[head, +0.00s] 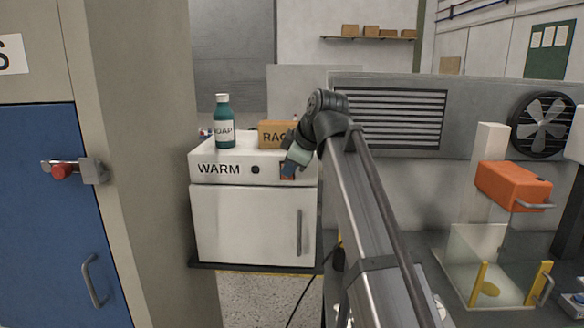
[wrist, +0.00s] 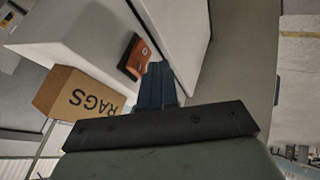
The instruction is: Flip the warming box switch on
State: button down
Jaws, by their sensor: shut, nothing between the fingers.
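The warming box (head: 215,220) is a white cabinet marked WARM, with a door and a vertical handle below its front panel. Its switch (head: 286,171) is an orange-red plate with a dark middle at the right of that panel, partly covered by my gripper (head: 290,168). In the wrist view the orange switch (wrist: 132,60) sits on the white box face (wrist: 85,30). My gripper's dark blue fingers (wrist: 157,78) are together with nothing between them. Their tips are close beside the switch; I cannot tell whether they touch it. The switch's position is not clear.
A green SOAP bottle (head: 224,127) and a cardboard RAGS box (head: 273,134) stand on top of the warming box. A beige pillar (head: 140,150) is at its left. A grey vented panel (head: 390,117) is behind my arm. An orange box (head: 512,184) is at right.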

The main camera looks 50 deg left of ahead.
jog(key=shift+w+a+r, duration=0.1)
jog(key=shift+w+a, duration=0.4)
jog(key=shift+w+a+r, duration=0.15)
jog(key=shift+w+a, duration=0.1)
jog(key=shift+r, duration=0.1)
jog(key=shift+r, duration=0.7)
